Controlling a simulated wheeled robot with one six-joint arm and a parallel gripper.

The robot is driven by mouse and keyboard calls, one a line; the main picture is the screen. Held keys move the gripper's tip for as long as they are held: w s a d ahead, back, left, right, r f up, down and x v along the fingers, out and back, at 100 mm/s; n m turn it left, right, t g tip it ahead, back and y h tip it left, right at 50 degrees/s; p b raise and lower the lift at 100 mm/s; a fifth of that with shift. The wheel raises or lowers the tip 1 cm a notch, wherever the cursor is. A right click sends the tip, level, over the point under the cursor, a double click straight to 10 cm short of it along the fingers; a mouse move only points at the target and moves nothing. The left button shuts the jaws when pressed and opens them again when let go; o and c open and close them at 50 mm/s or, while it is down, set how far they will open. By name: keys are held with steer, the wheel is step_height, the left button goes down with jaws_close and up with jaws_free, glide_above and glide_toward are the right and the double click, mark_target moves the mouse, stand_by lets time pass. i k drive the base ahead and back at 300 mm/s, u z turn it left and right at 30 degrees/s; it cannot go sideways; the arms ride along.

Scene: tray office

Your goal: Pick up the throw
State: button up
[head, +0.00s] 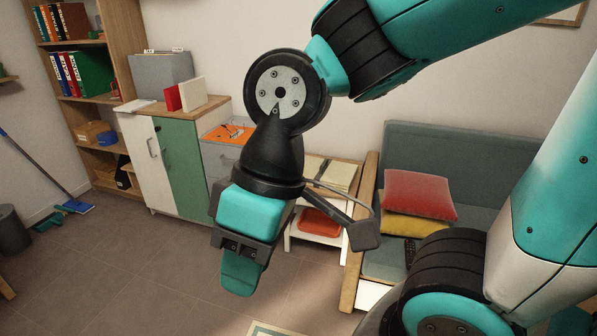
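I cannot pick out the throw with certainty. A red cushion (418,193) rests on a yellow cushion (408,226) on the grey sofa. My gripper (240,274) hangs in the air in front of the side table, left of the sofa, pointing down. It touches nothing that I can see. Its fingers overlap in this view, so their opening is hidden.
The sofa (450,150) has a wooden armrest (362,240) and a dark remote (410,250) on its seat. A green-and-white cabinet (180,165) and a bookshelf (125,50) stand at the wall. A broom (35,165) leans at left. The tiled floor (130,270) at lower left is mostly clear.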

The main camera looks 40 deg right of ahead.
mark_target(341, 177)
steer(key=u, duration=0.05)
steer(key=i, duration=2.5)
steer(key=z, duration=1.25)
steer(key=i, duration=0.7)
steer(key=z, duration=1.1)
steer(key=i, duration=0.35)
steer(key=z, duration=0.3)
